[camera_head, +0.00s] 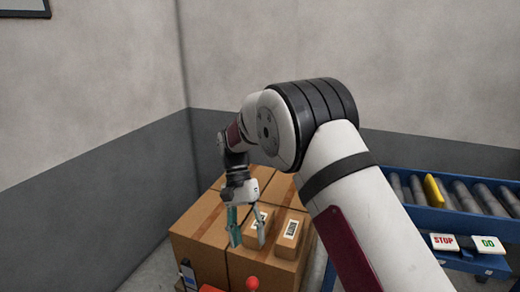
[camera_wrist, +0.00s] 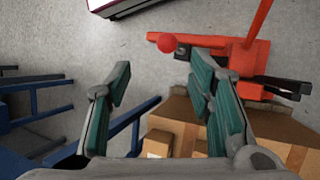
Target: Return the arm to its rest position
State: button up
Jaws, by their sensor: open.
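My gripper (camera_head: 247,228) has teal-padded fingers. In the head view it hangs pointing down over a stack of cardboard boxes (camera_head: 200,236). In the wrist view my gripper (camera_wrist: 160,100) shows its fingers spread wide with nothing between them. My arm stretches forward from the lower right, bent at a large black-ringed joint. The arm hides part of the boxes and of the conveyor behind it.
Small labelled boxes (camera_head: 289,235) sit on the stack. A blue roller conveyor (camera_head: 460,222) at right carries a yellow piece (camera_head: 433,190), with STOP (camera_head: 443,242) and GO (camera_head: 488,244) signs in front. An orange machine with a red knob (camera_head: 253,283) stands near. Grey walls close the back and left.

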jog(key=s+d+r+n+t+y, duration=0.1)
jog(key=s+d+r, duration=0.55)
jog(key=r, duration=0.25)
jog(key=s+d+r+t+y, duration=0.1)
jog(key=s+d+r+t, duration=0.1)
jog(key=s+d+r, duration=0.5)
jog(key=s+d+n+t, duration=0.15)
jog(key=s+d, duration=0.35)
jog(key=s, duration=0.6)
jog(key=s+d+n+t, duration=0.15)
jog(key=s+d, duration=0.35)
jog(key=s, duration=0.5)
notch_tip(320, 180, up, 21)
jog(key=t+p, duration=0.3)
jog(key=p, duration=1.5)
jog(key=shift+m+t+p, duration=0.3)
jog(key=shift+t, duration=0.1)
